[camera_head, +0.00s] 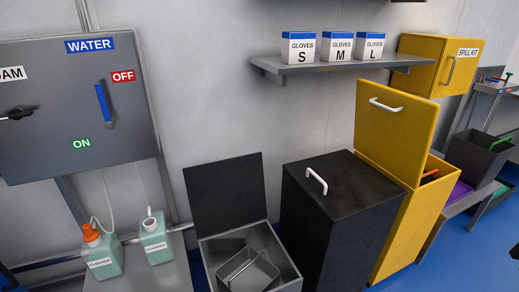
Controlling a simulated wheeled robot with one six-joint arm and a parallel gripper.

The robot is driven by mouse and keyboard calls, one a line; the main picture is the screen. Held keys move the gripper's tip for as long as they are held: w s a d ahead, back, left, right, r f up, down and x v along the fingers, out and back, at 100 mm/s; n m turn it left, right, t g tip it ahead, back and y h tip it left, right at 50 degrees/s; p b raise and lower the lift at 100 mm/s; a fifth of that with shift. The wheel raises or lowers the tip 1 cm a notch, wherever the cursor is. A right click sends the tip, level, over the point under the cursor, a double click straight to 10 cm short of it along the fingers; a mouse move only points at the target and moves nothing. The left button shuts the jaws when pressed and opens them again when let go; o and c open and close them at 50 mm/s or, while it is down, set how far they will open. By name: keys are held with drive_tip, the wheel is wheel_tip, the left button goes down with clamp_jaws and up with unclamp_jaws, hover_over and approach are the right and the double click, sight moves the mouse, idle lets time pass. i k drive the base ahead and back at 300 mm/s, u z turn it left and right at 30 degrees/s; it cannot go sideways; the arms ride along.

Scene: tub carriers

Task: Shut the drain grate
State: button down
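A grey open-topped box (273,241) stands low at the bottom centre. A dark flat panel (226,190) stands raised along its back edge; this looks like the drain with its grate open, though I see no slots in the panel. A grey basket (250,271) with a thin wire handle sits inside the box. The box's front is cut off by the lower edge of the picture. My gripper is not recognisable in this view.
Cleaner bottles (102,253) stand on a ledge at the left. A closed black bin (338,214) stands close on the right, then a yellow bin (405,201) with its lid up. A glove shelf (338,68) and a water panel (75,105) are above.

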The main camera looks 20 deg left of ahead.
sight(223, 196)
drive_tip(key=u, duration=0.15)
drive_tip(key=i, duration=0.7)
drive_tip(key=u, duration=0.85)
drive_tip(key=i, duration=0.35)
drive_tip(key=u, duration=0.3)
